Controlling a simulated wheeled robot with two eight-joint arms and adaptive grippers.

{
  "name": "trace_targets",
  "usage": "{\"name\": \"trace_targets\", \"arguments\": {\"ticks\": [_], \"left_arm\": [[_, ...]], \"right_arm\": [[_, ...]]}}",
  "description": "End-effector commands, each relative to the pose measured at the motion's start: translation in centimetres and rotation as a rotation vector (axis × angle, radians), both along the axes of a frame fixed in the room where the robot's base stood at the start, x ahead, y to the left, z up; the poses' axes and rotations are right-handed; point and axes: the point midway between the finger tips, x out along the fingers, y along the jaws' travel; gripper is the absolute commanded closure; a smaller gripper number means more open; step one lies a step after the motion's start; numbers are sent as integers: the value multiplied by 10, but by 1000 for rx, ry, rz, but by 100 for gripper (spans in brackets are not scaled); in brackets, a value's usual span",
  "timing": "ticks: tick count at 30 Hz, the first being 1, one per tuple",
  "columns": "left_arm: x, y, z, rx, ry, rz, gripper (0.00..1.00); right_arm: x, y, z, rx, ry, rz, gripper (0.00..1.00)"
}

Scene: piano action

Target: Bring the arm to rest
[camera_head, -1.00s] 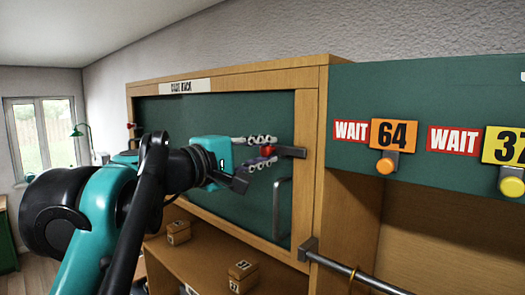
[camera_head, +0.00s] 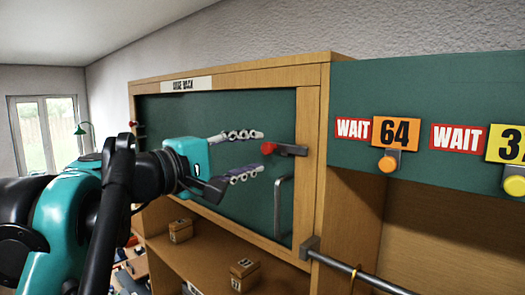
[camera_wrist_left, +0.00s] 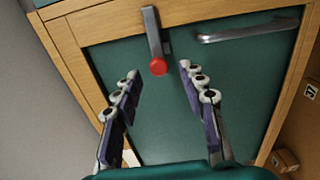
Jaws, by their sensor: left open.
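My left gripper (camera_head: 258,154) is open and empty in front of the green sliding panel (camera_head: 210,118) of the wooden cabinet. Its fingers point right, toward a grey latch lever (camera_head: 292,150) with a red knob (camera_head: 268,148). The fingertips are apart from the knob. In the left wrist view the gripper (camera_wrist_left: 155,75) shows its fingers spread wide, with the red knob (camera_wrist_left: 158,67) beyond and between the tips. My right gripper is not in view.
A vertical metal handle (camera_head: 280,208) is on the panel below the latch. Small wooden boxes (camera_head: 244,275) sit on the shelf beneath. On the right are signs reading WAIT and 64 (camera_head: 394,133), an orange button (camera_head: 387,163) and a metal rail (camera_head: 350,272).

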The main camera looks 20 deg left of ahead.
Motion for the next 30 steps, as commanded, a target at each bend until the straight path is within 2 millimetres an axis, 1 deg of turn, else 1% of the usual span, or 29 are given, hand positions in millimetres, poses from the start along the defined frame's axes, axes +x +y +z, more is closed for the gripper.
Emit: {"name": "trace_targets", "arguments": {"ticks": [3, 7, 21, 23, 25, 26, 29, 30], "left_arm": [[-12, 6, 0, 0, 0, 3, 59], [-19, 7, 0, 0, 0, 1, 59], [-20, 7, 0, 0, 1, -1, 59], [-20, 6, -4, 5, 4, -3, 59], [-18, 3, -20, 21, 17, -12, 59], [-17, 1, -32, 33, 27, -19, 59], [-13, -11, -90, 100, 76, -53, 59], [-12, -17, -120, 138, 102, -71, 59]], "right_arm": [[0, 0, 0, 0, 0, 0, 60], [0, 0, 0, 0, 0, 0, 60], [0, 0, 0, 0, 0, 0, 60], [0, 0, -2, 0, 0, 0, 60], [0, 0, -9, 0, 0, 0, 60], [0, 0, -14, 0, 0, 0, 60], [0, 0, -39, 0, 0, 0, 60], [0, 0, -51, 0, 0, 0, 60]]}}
